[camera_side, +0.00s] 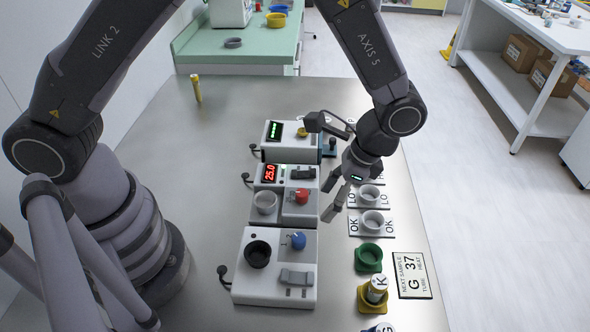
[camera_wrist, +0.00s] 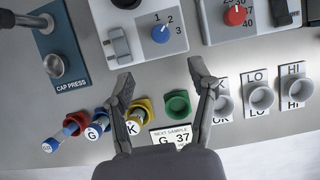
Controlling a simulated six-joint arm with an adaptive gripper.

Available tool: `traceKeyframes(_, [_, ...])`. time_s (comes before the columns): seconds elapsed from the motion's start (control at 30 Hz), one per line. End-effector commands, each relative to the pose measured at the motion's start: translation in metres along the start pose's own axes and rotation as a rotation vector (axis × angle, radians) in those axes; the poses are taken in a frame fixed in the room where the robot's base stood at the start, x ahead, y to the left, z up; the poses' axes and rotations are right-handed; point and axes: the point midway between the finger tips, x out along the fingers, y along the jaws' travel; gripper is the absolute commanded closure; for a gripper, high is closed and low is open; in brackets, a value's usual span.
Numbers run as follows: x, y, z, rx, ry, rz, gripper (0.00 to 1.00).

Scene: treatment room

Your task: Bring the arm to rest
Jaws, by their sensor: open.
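My gripper (camera_side: 331,199) hangs in the air over the right side of the row of devices, fingers apart and pointing down. In the wrist view my gripper (camera_wrist: 160,74) shows open fingers with nothing between them. My arm reaches over the table from the left, bent high above it. The fingers appear clear of the devices and cups, though the exact height is hard to tell.
White devices (camera_side: 245,292) with knobs stand mid-table; one display reads 25.0. Grey cups (camera_side: 372,220) stand on label plates. A green holder (camera_side: 370,252) is empty; a yellow holder (camera_side: 366,300) bears tube K. A card (camera_side: 412,275) lies right. A yellow-capped tube (camera_side: 196,88) stands back left.

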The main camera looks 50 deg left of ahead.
Motion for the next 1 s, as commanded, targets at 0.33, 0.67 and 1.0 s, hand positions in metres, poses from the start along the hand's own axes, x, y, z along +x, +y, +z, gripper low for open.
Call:
traceKeyframes(0.33, [-0.082,-0.047,0.069,-0.178,0.202,0.032,0.43])
traceKeyframes(0.67, [-0.146,-0.078,0.220,-0.499,0.530,0.034,0.43])
traceKeyframes(1.0, [-0.137,-0.056,0.323,-0.765,0.794,-0.024,0.43])
